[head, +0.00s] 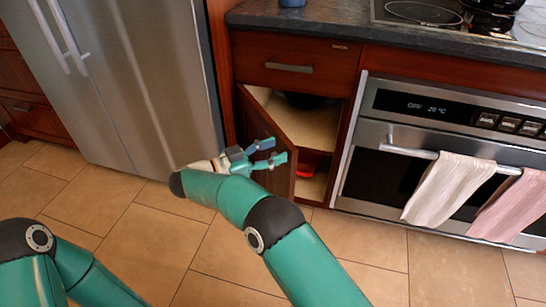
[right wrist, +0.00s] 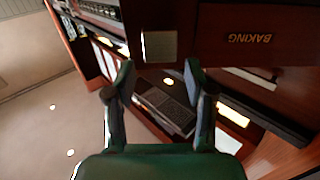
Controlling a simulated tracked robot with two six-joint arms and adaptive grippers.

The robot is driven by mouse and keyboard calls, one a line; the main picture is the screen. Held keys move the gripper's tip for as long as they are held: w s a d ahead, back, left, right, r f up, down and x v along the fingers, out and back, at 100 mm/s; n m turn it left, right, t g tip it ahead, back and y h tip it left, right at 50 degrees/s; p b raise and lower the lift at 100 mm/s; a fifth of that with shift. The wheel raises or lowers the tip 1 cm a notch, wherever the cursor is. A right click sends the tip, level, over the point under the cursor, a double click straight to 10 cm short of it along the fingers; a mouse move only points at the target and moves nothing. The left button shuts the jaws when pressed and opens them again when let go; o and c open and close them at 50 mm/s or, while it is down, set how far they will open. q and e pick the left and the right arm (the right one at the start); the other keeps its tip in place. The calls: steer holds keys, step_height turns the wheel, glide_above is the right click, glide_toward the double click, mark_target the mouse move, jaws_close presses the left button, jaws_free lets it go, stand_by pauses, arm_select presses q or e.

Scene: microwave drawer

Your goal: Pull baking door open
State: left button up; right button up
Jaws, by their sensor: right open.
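The brown wooden cabinet door (head: 262,117) stands ajar below a drawer (head: 295,62), swung out from its left side. A brown panel (right wrist: 285,20) lettered BAKING shows upside down in the right wrist view, with a pale metal plate (right wrist: 158,45) beside it. My right gripper (head: 273,152) is open in front of the cabinet door and covers part of it; I cannot tell if they touch. In the right wrist view its fingers (right wrist: 158,76) are spread, with nothing visible between them. My left arm shows at lower left; its gripper is out of view.
Inside the cabinet are a dark bowl (head: 305,101) and a red item (head: 305,172). An oven (head: 385,175) with two towels on its handle (head: 405,151) stands at right. A steel fridge (head: 150,90) stands at left. The tiled floor (head: 130,235) is clear.

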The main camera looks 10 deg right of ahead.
step_height(320, 180, up, 8)
steer(key=shift+f, duration=0.1)
